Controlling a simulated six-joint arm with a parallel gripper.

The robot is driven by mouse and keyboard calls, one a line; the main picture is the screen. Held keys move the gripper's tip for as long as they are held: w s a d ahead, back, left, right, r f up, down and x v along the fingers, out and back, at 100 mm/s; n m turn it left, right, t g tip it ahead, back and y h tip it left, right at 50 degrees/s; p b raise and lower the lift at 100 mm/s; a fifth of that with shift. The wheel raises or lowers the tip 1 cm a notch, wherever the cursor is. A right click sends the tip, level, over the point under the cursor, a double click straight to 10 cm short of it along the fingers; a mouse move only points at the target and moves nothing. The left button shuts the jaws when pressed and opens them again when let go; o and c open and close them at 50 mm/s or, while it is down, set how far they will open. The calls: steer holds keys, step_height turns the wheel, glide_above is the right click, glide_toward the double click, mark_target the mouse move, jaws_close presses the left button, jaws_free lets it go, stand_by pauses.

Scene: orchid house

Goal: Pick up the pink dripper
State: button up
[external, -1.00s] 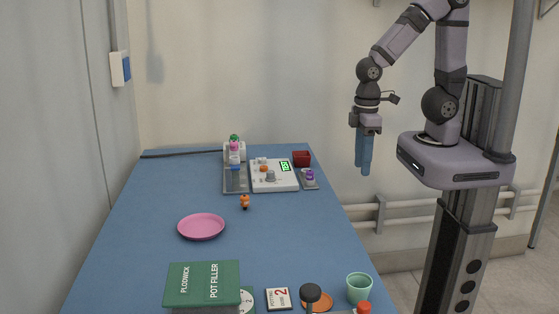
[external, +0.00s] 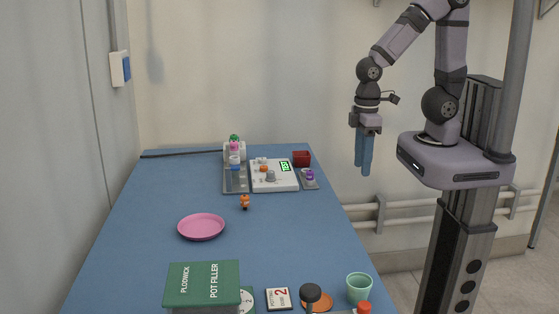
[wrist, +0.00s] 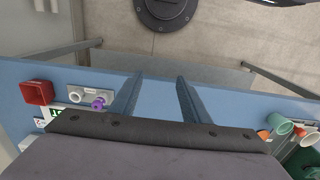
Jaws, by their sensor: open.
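A small pink-topped item (external: 234,147), which looks like the pink dripper, stands upright at the far end of the blue table, in or by a white holder. It is small here, and I cannot make out its full shape. A green-topped one stands right behind it. I cannot see it in the wrist view. My gripper (external: 363,170) hangs pointing down beside the table's right edge, far to the right of the pink item and apart from everything. Its two blue fingers are open and empty, and they also show in the wrist view (wrist: 157,88).
A grey tray (external: 229,187), a white device with a green display (external: 285,184) and a red box (external: 302,158) sit near the pink item. A pink plate (external: 201,227) and orange figure (external: 244,202) lie mid-table. A green box (external: 203,284) and cup (external: 358,287) stand in front.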

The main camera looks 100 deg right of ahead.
steer(key=w+f+m+t+b, duration=0.2)
steer(key=w+t, duration=0.6)
steer(key=w, duration=1.5)
steer(key=m+t+h+b, duration=0.1)
steer(key=m+t+h, duration=0.1)
steer(key=m+h, duration=0.65)
glide_toward(233, 142)
steer(key=shift+w+f+n+h, duration=0.6)
steer(key=shift+n+h, duration=0.15)
steer(key=shift+h, duration=0.2)
steer(key=shift+p+x, duration=1.1)
steer(key=shift+x, duration=2.5)
steer(key=shift+f, duration=0.1)
